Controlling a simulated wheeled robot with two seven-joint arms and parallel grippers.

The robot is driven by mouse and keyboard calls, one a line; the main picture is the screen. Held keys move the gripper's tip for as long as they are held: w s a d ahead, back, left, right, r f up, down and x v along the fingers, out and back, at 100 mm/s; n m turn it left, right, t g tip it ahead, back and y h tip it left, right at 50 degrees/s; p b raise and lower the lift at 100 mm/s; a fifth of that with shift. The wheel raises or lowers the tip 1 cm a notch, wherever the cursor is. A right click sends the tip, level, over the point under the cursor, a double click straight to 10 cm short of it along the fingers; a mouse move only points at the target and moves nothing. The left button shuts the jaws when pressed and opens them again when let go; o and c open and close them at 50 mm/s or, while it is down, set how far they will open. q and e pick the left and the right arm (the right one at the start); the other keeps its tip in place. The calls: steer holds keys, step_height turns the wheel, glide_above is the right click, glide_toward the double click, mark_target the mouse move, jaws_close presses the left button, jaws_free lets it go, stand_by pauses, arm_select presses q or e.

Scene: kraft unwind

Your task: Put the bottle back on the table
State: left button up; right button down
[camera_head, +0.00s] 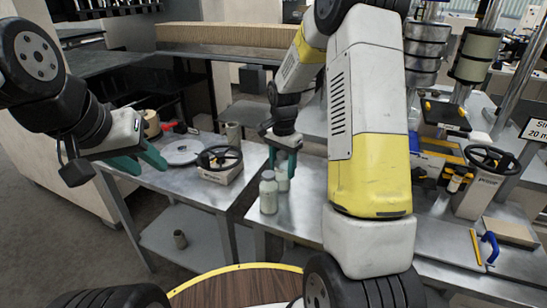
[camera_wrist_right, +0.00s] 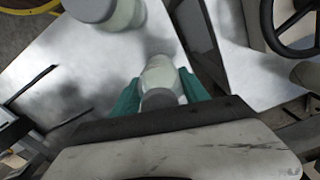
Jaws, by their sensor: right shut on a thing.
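My right gripper (camera_head: 284,158) points down over the metal table (camera_head: 306,200) and is shut on a pale bottle (camera_head: 282,179). In the right wrist view this bottle (camera_wrist_right: 160,75) sits between the teal fingers (camera_wrist_right: 160,97) above the grey tabletop. I cannot tell whether its base touches the table. A second, similar pale bottle (camera_head: 268,194) with a grey cap stands upright just in front of it. It also shows at the top of the right wrist view (camera_wrist_right: 125,14). My left gripper (camera_head: 140,160) is open and empty, at the left table's edge.
The left table (camera_head: 188,190) carries a black handwheel on a box (camera_head: 219,159), a round grey disc (camera_head: 184,151) and a tape roll (camera_head: 152,124). My right forearm hides part of the right table. Another handwheel (camera_head: 491,160) stands at the right.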

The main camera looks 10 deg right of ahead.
steer(key=shift+f, duration=0.1)
steer(key=c, duration=0.6)
jaws_free()
step_height(320, 180, up, 12)
steer(key=s+r+n+t, duration=0.2)
steer(key=s+r+n, duration=0.1)
steer(key=s, duration=0.5)
steer(key=s+a+r+n+t+y, duration=0.1)
steer(key=s+r+n, duration=0.3)
steer(key=s, duration=0.4)
steer(key=s+a+r+n+t+y, duration=0.1)
steer(key=s+r+n+t, duration=0.2)
steer(key=s, duration=0.5)
steer(key=shift+s+a+r, duration=0.1)
steer(key=shift+s+r, duration=0.05)
steer(key=shift+r, duration=0.1)
